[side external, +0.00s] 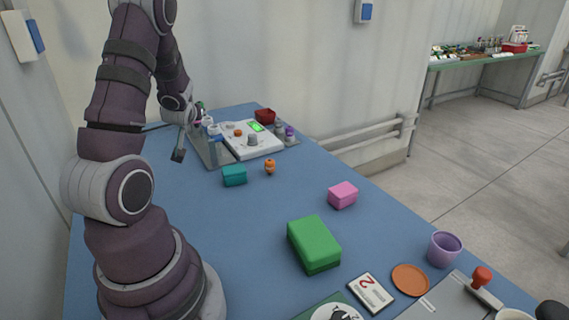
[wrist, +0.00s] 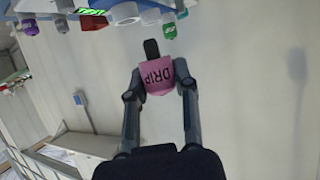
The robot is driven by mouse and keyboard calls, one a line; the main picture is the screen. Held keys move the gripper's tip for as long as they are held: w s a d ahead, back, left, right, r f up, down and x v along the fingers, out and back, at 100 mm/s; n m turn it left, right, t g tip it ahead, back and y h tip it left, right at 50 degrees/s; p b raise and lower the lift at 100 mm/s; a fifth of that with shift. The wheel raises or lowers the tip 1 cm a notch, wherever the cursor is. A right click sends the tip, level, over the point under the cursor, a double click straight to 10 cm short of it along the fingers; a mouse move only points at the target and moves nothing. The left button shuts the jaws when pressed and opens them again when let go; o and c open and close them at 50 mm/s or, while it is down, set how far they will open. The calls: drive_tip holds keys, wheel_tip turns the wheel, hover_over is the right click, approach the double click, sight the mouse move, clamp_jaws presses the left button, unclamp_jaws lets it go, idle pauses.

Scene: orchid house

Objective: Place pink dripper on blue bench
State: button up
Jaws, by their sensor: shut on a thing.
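The pink dripper (wrist: 158,78), marked DRIP and with a dark end piece, is held between the fingertips of my gripper (wrist: 159,72) in the wrist view. My gripper is shut on it, and the dripper is clear of other things there. In the side external view my gripper is at the far left end of the blue bench (side external: 190,215), by the white device. The dripper is too small and covered there to make out surely. A separate pink block (side external: 342,195) lies on the bench.
A teal block (side external: 234,175), orange figure (side external: 270,167), green block (side external: 314,244) and purple cup (side external: 444,248) stand nearer. The bench's left middle is clear.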

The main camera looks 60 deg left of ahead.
drive_tip(key=w+d+r+m+t+h, duration=0.2)
drive_tip(key=w+d+m+t+h, duration=0.4)
drive_tip(key=w+d, duration=0.85)
drive_tip(key=w+d+r+m+t+h, duration=0.1)
drive_tip(key=d+m+h, duration=0.25)
drive_tip(key=d, duration=0.65)
drive_tip(key=w+d+r+m+t+h, duration=0.1)
drive_tip(key=w+d+m+t+h, duration=0.3)
drive_tip(key=d, duration=0.6)
drive_tip(key=s+a+f+n+g+y, duration=0.1)
drive_tip(key=s+a+n+g+y, duration=0.2)
drive_tip(key=a, duration=0.6)
drive_tip(key=s+a+f+n+g+y, duration=0.1)
drive_tip(key=s+a+n+g+y, duration=0.15)
drive_tip(key=a+y, duration=0.4)
drive_tip(key=s+a+f+n+g+y, duration=0.2)
drive_tip(key=s+a+n+g+y, duration=0.2)
drive_tip(key=s+a+n, duration=0.4)
drive_tip(key=s+a+g, duration=0.1)
drive_tip(key=s+a, duration=0.6)
drive_tip(key=a, duration=0.1)
drive_tip(key=shift+s+a+g, duration=0.2)
drive_tip(key=shift+a+g, duration=0.05)
drive_tip(key=shift+g, duration=0.1)
